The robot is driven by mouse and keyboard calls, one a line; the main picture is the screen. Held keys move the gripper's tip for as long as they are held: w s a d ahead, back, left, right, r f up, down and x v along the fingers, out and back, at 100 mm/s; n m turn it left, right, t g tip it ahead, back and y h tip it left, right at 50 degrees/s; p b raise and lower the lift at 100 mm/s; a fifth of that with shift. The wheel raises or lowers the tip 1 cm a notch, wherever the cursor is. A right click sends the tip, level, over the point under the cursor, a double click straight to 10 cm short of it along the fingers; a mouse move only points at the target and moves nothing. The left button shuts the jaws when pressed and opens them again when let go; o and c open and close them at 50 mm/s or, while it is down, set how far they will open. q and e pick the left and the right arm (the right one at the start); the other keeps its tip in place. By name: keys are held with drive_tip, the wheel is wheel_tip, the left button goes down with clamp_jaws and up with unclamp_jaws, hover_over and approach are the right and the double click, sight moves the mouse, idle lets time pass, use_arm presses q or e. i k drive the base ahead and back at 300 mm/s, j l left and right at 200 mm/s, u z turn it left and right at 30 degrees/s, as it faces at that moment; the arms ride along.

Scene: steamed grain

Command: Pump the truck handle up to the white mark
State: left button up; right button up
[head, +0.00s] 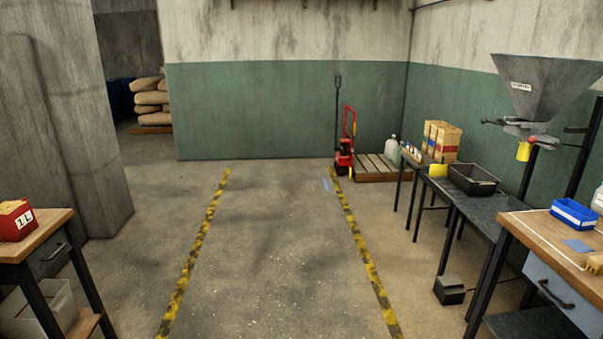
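A red pallet truck (344,158) stands against the far wall, at the far end of the right yellow-black floor line. A tall dark handle (337,100) rises upright above it, and a red frame (350,122) stands beside the handle. I cannot make out a white mark on it at this distance. Neither of my grippers shows in the head view.
A wooden pallet (377,168) lies right of the truck. Benches line the right side, with a dark bin (472,179) and a metal hopper (545,85). A wooden table (35,235) stands at left. The floor lane (270,240) is clear.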

sight(337, 113)
drive_tip(key=i, duration=6.85)
drive_tip(key=i+z, duration=0.1)
drive_tip(key=i, duration=0.4)
drive_tip(key=i+z, duration=0.15)
drive_tip(key=i, duration=0.4)
drive_tip(key=i+j+z, duration=0.1)
drive_tip(key=i, duration=0.4)
drive_tip(key=i+j+z, duration=0.15)
drive_tip(key=i, duration=0.35)
drive_tip(key=i+j+z, duration=0.2)
drive_tip(key=z, duration=0.15)
drive_tip(key=i+j+z, duration=0.9)
drive_tip(key=j+z, duration=0.25)
drive_tip(key=i+j+z, duration=0.15)
drive_tip(key=j+z, duration=0.85)
drive_tip(key=j, duration=0.7)
drive_tip(key=i, duration=0.1)
